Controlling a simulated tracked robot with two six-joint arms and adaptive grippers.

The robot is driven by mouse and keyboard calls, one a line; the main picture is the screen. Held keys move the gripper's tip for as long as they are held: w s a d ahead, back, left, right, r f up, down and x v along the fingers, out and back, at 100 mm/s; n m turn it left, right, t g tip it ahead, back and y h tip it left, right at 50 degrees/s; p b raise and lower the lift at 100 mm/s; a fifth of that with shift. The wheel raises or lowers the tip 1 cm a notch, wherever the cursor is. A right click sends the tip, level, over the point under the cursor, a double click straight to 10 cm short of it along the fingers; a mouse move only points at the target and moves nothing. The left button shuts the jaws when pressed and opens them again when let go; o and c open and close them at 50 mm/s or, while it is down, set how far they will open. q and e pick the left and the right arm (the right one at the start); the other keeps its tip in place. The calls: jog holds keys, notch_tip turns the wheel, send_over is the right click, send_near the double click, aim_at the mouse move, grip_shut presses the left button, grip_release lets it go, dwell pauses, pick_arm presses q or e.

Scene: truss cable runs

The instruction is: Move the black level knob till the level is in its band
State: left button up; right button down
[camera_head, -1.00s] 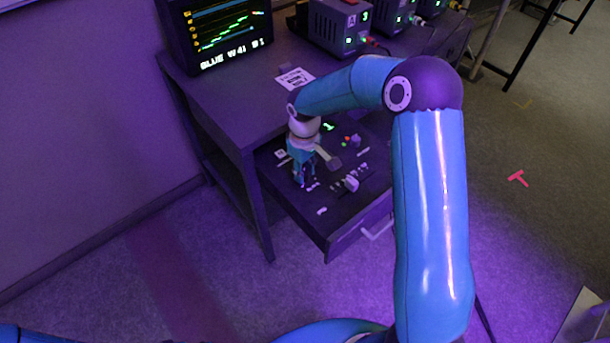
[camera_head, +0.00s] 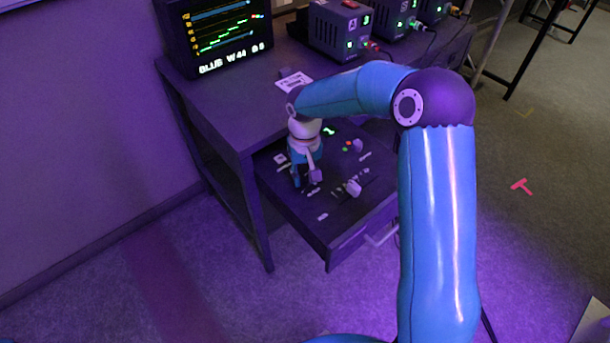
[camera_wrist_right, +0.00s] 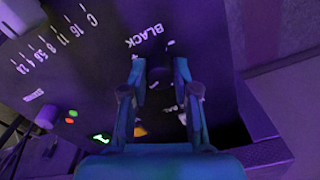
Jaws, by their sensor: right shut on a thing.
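My right gripper (camera_head: 299,182) reaches down to the control panel in the open drawer (camera_head: 335,220). In the right wrist view, its two fingers (camera_wrist_right: 160,73) are closed around the dark, round black level knob (camera_wrist_right: 158,76), beside the printed word BLACK (camera_wrist_right: 146,35). The fingers hide much of the knob, and any pointer on it cannot be made out. My left gripper is not in view.
On the panel, a pale knob (camera_head: 353,187) stands right of my gripper, and another (camera_head: 357,145) stands by small lit dots. Grey boxes with lit digits (camera_head: 340,28) stand on the bench behind. The drawer front has a handle (camera_head: 382,235).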

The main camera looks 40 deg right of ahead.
aim_at(304, 176)
jog(key=shift+w+r, duration=0.1)
jog(key=c, duration=0.9)
grip_release()
notch_tip(304, 176, up, 12)
jog(key=shift+f, duration=0.1)
